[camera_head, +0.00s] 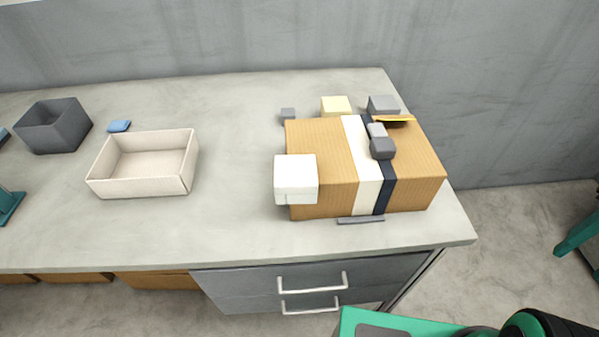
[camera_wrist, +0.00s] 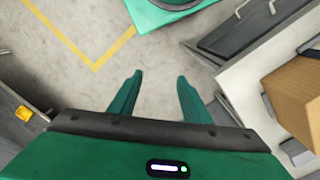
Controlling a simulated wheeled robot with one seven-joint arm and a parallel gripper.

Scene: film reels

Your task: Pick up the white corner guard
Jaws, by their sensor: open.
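The white corner guard (camera_head: 296,177) sits on the front left corner of a brown cardboard box (camera_head: 325,150) on the workbench, in the head view. The box has a white band and a dark blue band around it, with a grey buckle-like block on top. In the wrist view my gripper (camera_wrist: 158,80) is open and empty, with two green fingers apart above the floor. The box (camera_wrist: 297,95) shows at the right edge of that view. The white corner guard cannot be made out there. My gripper is away from the box.
A cream tray (camera_head: 145,190) and a dark grey bin (camera_head: 53,127) stand on the left of the workbench (camera_head: 237,215). Small grey and yellow blocks (camera_head: 336,105) lie behind the box. A thin grey strip (camera_head: 361,220) lies before it. Drawers with handles (camera_head: 312,283) are below.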

